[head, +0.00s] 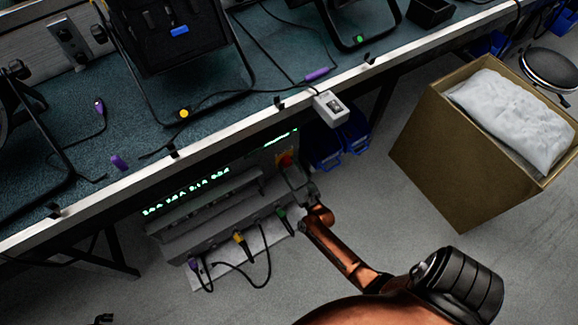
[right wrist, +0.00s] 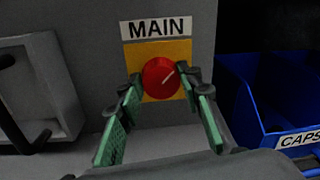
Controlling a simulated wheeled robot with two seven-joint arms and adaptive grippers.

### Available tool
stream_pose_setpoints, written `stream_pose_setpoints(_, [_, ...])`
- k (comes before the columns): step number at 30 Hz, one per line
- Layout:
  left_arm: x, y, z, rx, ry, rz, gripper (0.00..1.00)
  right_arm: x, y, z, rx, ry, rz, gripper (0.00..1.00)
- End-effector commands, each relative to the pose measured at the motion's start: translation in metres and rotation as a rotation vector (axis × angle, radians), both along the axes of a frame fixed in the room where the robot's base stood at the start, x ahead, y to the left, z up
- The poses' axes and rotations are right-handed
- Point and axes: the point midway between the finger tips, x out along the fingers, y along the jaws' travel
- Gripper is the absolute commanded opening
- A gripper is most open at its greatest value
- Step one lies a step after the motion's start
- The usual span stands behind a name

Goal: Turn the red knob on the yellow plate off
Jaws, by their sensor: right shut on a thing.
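The red knob (right wrist: 160,77) sits on the yellow plate (right wrist: 180,49) under a white label reading MAIN (right wrist: 156,27). In the head view the knob (head: 285,160) is at the right end of the grey panel under the bench. My right gripper (head: 297,178) reaches it from the front, and in the right wrist view its two green-padded fingers (right wrist: 162,90) are shut on the knob, one on each side. A small dark shape at the bottom left edge of the head view may be the tip of my left gripper (head: 104,319).
The grey panel (head: 205,215) carries green lit digits and plugged cables. Blue bins (head: 325,150) stand just right of the knob; one is labelled CAPS (right wrist: 298,139). A cardboard box (head: 440,160) stands farther right. The bench edge (head: 235,115) overhangs the panel. Floor in front is clear.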

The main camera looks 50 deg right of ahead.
Motion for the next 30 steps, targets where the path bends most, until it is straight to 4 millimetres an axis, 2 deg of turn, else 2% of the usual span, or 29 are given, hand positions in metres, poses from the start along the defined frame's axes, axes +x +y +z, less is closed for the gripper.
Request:
stream_pose_setpoints(11, [-0.0013,-0.0005,0.0007,-0.001,0.007,-0.003,0.4,0.0002,0.0009,-0.0003,-0.092,0.023,0.001,0.09])
stream_pose_setpoints(21, [0.0015,-0.001,0.0087,-0.004,0.008,-0.002,0.4,0.0002,0.0017,-0.0017,-0.363,0.089,0.002,0.09])
stream_pose_setpoints(30, [-0.0026,0.0013,0.0079,0.004,0.026,-0.007,0.4,0.0001,0.002,-0.0031,-0.642,0.156,0.002,0.09])
